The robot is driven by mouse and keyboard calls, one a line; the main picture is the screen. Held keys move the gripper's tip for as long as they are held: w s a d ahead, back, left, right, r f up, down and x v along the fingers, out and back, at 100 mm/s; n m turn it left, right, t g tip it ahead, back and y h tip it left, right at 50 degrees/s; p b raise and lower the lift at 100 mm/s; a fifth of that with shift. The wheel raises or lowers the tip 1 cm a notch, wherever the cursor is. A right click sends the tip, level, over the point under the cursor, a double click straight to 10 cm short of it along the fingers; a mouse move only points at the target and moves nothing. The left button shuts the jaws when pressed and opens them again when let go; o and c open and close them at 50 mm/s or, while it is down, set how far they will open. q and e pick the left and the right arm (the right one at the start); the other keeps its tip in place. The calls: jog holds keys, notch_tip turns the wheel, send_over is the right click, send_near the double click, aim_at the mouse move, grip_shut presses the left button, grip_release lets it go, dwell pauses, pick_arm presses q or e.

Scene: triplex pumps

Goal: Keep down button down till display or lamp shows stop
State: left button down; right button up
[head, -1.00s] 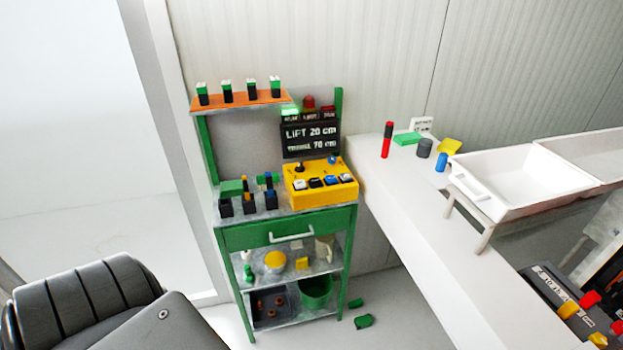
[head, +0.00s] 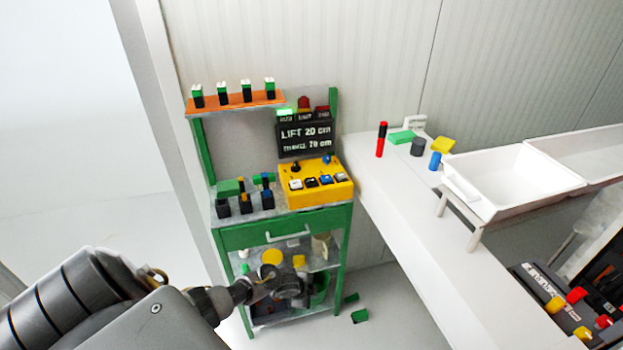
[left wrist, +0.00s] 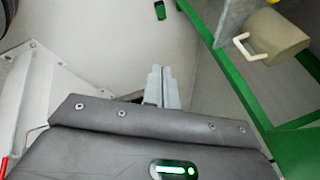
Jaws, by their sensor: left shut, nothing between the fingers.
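A yellow control box (head: 318,194) stands on the green cart's top, with a row of several buttons (head: 318,181) on its sloped face, a black lever and a blue knob. Which button is the down button cannot be read. Behind it a dark display (head: 305,136) reads LIFT 20 cm, with a smaller second line ending in 70 cm. Above it a green lamp (head: 286,113) is lit; a red lamp beside it looks dark. My left gripper (head: 300,286) is in front of the cart's lower shelves, below and apart from the box. Its closed fingers show in the left wrist view (left wrist: 162,85).
The cart's drawer handle (head: 288,236) and shelf items lie close to my left gripper. An orange shelf (head: 236,103) holds several green-topped blocks. Right of the cart a white counter (head: 400,205) carries small objects and a white tray (head: 510,200).

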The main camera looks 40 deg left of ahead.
pick_arm(q)
jog(key=w+a+r+m+t+p, duration=0.1)
jog(key=w+a+r+m, duration=0.15)
jog(key=w+r, duration=0.4)
jog(key=w+a+r+m, duration=0.1)
jog(key=w+r+m, duration=0.25)
jog(key=r, duration=0.65)
notch_tip(320, 180, up, 29)
jog(key=m+t+y+p, duration=0.1)
jog(key=m+t+y, duration=0.15)
jog(key=m, duration=0.45)
send_over(310, 182)
jog(key=shift+s+f, duration=0.1)
jog(key=shift+f, duration=0.1)
jog(key=shift+f, duration=0.1)
notch_tip(310, 182, down, 7)
jog(key=b, duration=0.6)
jog(key=shift+f, duration=0.15)
jog(key=shift+f+b, duration=0.7)
jog(key=shift+f, duration=0.15)
jog(key=shift+f, duration=0.25)
